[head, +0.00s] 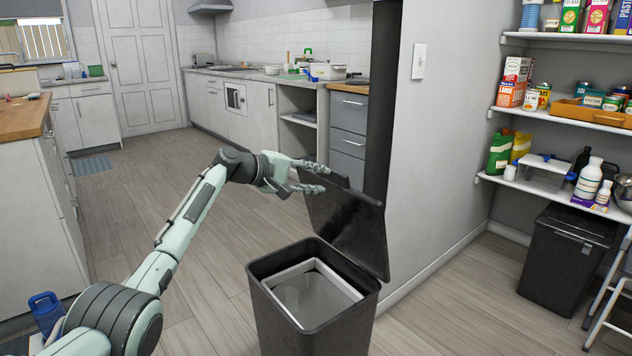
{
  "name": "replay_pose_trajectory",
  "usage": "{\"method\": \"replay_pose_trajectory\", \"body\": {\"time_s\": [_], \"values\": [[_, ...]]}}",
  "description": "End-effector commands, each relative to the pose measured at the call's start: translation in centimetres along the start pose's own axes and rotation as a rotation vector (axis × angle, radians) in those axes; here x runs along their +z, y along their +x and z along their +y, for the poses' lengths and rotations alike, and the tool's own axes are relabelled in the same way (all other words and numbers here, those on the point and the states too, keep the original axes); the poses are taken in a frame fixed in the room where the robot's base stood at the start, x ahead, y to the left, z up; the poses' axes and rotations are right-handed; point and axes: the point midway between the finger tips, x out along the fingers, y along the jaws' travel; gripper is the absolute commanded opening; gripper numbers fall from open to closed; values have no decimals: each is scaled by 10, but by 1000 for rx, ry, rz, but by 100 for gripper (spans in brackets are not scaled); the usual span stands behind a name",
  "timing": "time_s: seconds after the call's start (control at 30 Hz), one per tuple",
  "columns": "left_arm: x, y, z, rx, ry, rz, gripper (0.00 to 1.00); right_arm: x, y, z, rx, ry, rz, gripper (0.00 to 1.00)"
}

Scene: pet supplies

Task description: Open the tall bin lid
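The tall bin (318,325) is dark grey and stands upright on the floor at the lower middle of the head view. Its black lid (348,230) is raised and tilted up at the back right side, so the mouth and the pale inner liner (315,292) show. My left gripper (326,179) is at the upper left edge of the lid. Its fingers are spread apart with nothing clearly held between them. I cannot tell whether the fingertips touch the lid. My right gripper is out of view.
A wall (440,150) stands just behind and right of the bin. A second, shorter black bin (566,258) stands under the stocked shelves at the right. A wooden-topped counter (22,118) is at the left.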

Motion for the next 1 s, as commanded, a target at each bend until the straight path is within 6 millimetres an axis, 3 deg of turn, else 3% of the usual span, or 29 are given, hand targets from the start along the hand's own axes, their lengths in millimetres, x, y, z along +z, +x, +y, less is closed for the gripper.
{"method": "replay_pose_trajectory", "body": {"time_s": [0.27,0.43,0.57,0.8,1.0], "values": [[-1,-1,1,3,0,2,33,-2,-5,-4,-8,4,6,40],[-2,-12,1,4,0,2,33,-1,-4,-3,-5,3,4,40],[-1,-33,0,4,2,4,33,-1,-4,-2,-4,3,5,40],[-1,-86,0,3,2,4,33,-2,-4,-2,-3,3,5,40],[-1,-113,1,3,1,1,33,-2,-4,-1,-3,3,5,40]]}}
